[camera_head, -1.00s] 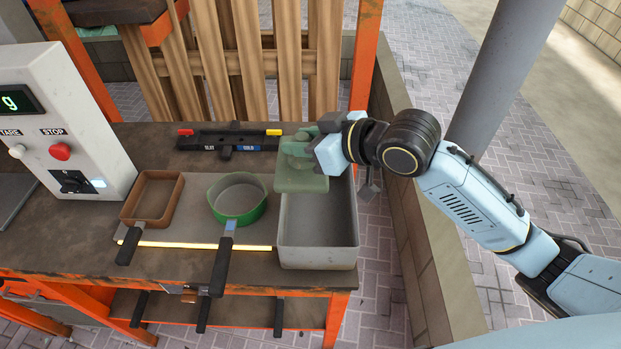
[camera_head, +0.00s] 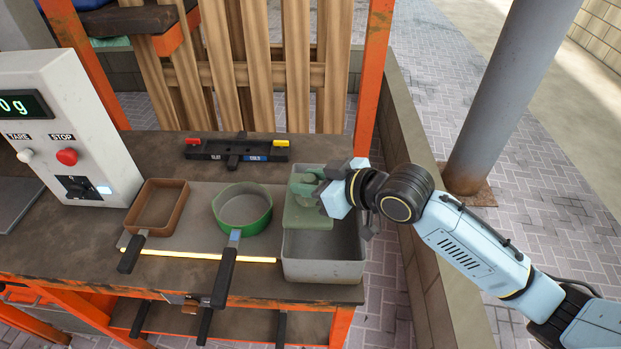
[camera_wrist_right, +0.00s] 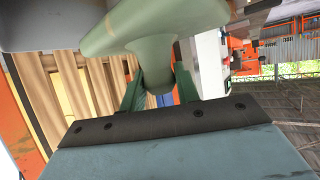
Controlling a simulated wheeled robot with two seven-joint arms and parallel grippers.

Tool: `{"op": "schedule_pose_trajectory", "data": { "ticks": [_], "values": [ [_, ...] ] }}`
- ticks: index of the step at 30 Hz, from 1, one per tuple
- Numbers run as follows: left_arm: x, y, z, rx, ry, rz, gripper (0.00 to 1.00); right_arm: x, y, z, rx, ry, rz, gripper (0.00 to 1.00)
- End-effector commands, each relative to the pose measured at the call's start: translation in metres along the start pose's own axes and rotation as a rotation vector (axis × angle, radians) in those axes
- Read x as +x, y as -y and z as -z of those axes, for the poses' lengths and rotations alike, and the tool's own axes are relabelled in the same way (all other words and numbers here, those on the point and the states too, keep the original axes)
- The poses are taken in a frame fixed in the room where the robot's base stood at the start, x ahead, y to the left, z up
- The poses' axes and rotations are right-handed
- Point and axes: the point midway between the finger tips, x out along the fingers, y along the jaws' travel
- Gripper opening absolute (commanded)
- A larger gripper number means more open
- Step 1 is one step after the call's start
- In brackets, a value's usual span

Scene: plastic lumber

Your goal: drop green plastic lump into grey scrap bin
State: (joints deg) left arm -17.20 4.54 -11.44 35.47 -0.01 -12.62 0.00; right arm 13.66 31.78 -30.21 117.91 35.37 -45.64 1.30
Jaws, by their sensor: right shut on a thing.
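The green plastic lump (camera_head: 306,212) is held by my right gripper (camera_head: 318,188) over the back part of the grey scrap bin (camera_head: 322,270). The lump hides part of the bin's far side, and I cannot tell how high above the rim it is. In the right wrist view the green lump (camera_wrist_right: 150,28) spreads out beyond the fingers, with a narrower part between them. The bare front part of the bin's inside shows. My left gripper is not in view.
A round green-rimmed pan (camera_head: 243,209) and a brown square pan (camera_head: 157,207) stand left of the bin. A black bar (camera_head: 236,150) with red and yellow ends lies behind. A control box (camera_head: 68,125) stands at the left, and an orange post (camera_head: 372,80) rises behind the bin.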

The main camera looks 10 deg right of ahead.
Motion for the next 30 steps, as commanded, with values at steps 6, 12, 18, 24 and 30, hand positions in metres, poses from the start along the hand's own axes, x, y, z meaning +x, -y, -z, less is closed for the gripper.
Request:
{"op": "schedule_pose_trajectory", "data": {
  "ticks": [6, 12, 18, 24, 30],
  "values": [
    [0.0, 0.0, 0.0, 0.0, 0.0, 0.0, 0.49, 0.002, 0.0, -0.004, 0.0, 0.0, -0.001, 0.39],
    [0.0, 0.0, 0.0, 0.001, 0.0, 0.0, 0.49, 0.002, 0.0, -0.004, 0.0, 0.0, 0.0, 0.53],
    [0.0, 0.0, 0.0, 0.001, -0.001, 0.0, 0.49, 0.001, 0.0, -0.003, 0.0, -0.001, 0.0, 0.53],
    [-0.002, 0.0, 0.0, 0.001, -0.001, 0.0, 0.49, -0.016, -0.001, 0.004, -0.002, 0.001, -0.003, 0.53],
    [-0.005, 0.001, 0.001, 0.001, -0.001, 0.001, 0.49, -0.062, -0.001, 0.004, -0.005, 0.004, -0.002, 0.53]
  ]
}}
